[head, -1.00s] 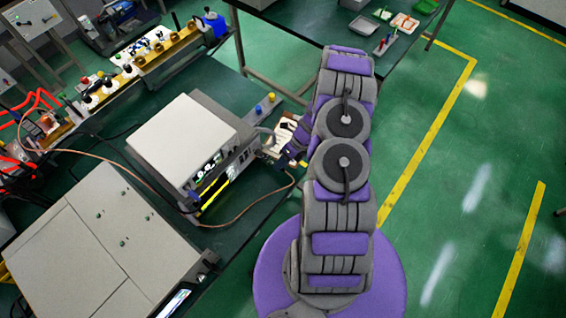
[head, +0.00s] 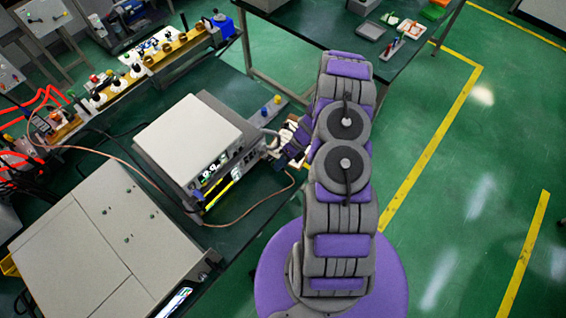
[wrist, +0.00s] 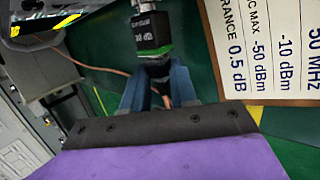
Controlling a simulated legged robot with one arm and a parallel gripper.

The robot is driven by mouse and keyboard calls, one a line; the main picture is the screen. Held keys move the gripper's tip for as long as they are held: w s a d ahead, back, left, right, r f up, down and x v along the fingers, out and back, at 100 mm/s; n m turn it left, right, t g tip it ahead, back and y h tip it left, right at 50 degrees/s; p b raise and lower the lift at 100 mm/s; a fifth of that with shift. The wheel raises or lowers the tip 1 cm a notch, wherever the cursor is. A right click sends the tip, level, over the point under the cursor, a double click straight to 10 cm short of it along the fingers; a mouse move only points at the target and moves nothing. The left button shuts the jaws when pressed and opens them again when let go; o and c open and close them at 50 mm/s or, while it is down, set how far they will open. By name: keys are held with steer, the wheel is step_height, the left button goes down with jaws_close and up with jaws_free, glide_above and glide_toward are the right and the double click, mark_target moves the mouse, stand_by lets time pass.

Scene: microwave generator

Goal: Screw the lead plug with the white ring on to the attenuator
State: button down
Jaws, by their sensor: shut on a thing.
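My gripper (wrist: 157,76) is shut, with its two blue-grey fingers on either side of a small dark piece in the wrist view. I take it for the lead plug (wrist: 158,64); its white ring cannot be made out. A copper-coloured lead (wrist: 120,71) runs up to it from behind. A black cylinder with a green band (wrist: 152,30), likely the attenuator, is just beyond the fingertips, in line with them. Whether plug and attenuator touch cannot be told. In the head view my gripper is beside the generator's right side, and the plug is too small to see.
The white-topped generator (head: 188,133) stands on the dark green bench. A printed label card (wrist: 262,45) is close on the right in the wrist view. A large grey cabinet (head: 90,240) is at the lower left, and waveguide parts (head: 150,65) line the back.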

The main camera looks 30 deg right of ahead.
steer(key=c, duration=0.8)
jaws_free()
steer(key=shift+w+d, duration=0.1)
steer(key=shift+w, duration=0.05)
steer(key=v, duration=1.7)
steer(key=shift+d+p, duration=0.2)
steer(key=shift+p, duration=0.1)
steer(key=shift+w+r, duration=0.1)
steer(key=shift+r, duration=0.05)
